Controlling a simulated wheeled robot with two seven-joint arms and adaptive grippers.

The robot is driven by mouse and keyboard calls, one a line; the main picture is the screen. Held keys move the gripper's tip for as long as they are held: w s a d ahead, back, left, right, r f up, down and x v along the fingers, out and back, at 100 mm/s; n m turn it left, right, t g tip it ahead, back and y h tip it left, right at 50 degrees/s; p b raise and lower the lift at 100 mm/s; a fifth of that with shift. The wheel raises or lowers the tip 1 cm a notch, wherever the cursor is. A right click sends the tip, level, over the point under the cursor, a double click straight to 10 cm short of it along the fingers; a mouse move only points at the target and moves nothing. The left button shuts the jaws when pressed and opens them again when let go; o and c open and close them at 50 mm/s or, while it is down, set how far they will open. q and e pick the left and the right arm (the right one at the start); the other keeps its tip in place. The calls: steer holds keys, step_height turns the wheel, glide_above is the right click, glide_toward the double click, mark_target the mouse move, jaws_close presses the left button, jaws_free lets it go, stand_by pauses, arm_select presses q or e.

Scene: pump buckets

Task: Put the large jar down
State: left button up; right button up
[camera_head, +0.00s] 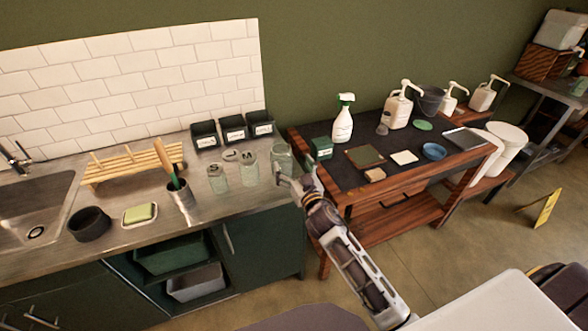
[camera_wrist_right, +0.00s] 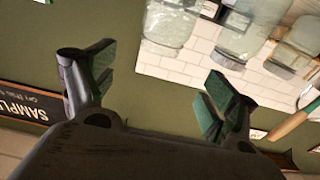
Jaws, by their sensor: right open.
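The large jar (camera_head: 281,155) is clear greenish glass and stands upright on the steel counter at its right end. Two smaller glass jars, one (camera_head: 250,168) with an M on top and another (camera_head: 218,180), stand to its left. My right gripper (camera_head: 288,181) is in front of the large jar's lower part and hides some of it. In the wrist view, my right gripper (camera_wrist_right: 165,75) has its fingers wide apart with nothing between them. A glass jar (camera_wrist_right: 170,24) shows just beyond the fingertips, and other jars are to its right. My left gripper is not in view.
Black bins (camera_head: 233,128) stand behind the jars against the tiled wall. A wooden table (camera_head: 345,180) with bottles is just right of the counter.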

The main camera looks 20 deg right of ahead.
steer(key=shift+s, duration=0.4)
stand_by(0.5)
